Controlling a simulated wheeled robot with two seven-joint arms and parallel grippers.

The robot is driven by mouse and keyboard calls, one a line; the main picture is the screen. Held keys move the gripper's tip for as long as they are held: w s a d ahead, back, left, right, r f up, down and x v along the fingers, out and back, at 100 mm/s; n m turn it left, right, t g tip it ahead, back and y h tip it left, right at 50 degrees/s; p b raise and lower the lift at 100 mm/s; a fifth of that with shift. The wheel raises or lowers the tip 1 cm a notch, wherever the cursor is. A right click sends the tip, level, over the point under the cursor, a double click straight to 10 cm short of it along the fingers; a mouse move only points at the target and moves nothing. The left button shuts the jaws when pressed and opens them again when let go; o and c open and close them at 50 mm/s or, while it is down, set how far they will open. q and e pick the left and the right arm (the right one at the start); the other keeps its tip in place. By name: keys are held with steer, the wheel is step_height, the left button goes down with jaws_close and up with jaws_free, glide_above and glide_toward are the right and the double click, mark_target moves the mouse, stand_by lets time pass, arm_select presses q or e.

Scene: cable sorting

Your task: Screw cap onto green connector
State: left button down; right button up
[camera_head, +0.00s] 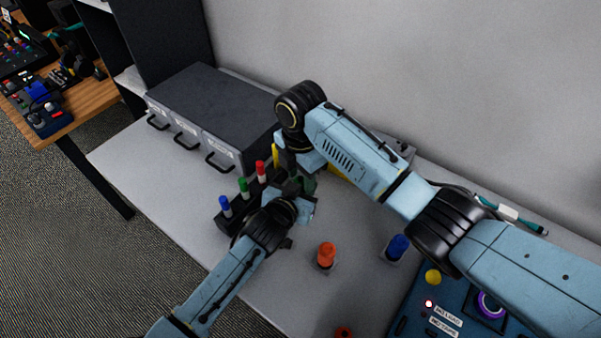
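A dark green piece (310,184), perhaps the green connector or its cap, shows between my two grippers. My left gripper (303,207) is beside and just below it. My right gripper (290,165) points down from above at its upper left. Both sets of fingertips are largely hidden by the wrists and each other, so I cannot tell whether either is shut on the green piece. A separate green-topped peg (243,187) stands in a dark rack (228,217), alongside blue (225,205), red (260,170) and yellow (275,155) ones.
An orange-red connector (326,254) and a blue one (397,247) stand on the grey table (190,205). A grey drawer unit (215,105) is behind the rack. A blue control panel (410,318) is at lower right. The table's left part is clear.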

steer(key=shift+r, duration=2.25)
steer(key=shift+o, duration=0.4)
